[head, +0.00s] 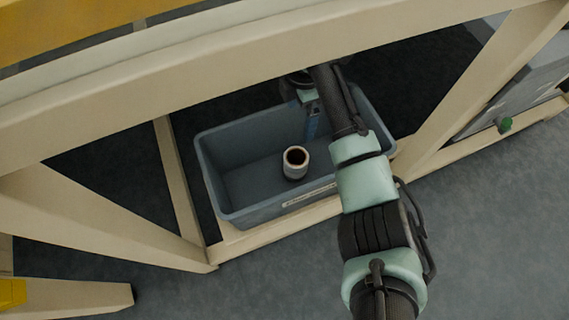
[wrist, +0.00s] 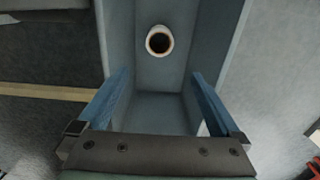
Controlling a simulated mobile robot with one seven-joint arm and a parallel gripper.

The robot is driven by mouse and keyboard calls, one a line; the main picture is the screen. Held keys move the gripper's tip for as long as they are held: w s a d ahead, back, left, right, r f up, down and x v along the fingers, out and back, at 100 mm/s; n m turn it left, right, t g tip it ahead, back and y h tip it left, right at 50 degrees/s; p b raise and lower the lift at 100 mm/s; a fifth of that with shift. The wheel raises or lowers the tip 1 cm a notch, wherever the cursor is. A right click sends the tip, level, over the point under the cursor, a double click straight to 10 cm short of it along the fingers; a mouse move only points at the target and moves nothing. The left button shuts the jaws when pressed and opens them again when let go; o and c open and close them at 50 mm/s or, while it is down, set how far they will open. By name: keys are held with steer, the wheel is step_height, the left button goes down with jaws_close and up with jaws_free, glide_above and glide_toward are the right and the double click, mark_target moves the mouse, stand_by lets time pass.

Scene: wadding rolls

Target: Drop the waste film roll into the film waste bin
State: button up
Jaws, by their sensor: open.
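The waste film roll (head: 295,163) is a short pale tube with a dark hollow core. It is inside the film waste bin (head: 262,212), a grey-blue open box, and appears to stand on end near the middle. In the wrist view the roll (wrist: 159,41) shows inside the bin (wrist: 118,40), beyond my fingers and apart from them. My gripper (head: 312,118) is over the right part of the bin, partly hidden by my arm. In the wrist view my gripper (wrist: 160,100) has its two blue fingers wide apart with nothing between them.
A grey box (head: 515,95) with a green knob is at the far right. The floor in front is clear.

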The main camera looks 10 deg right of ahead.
steer(key=shift+r+p, duration=0.5)
steer(key=shift+r, duration=1.7)
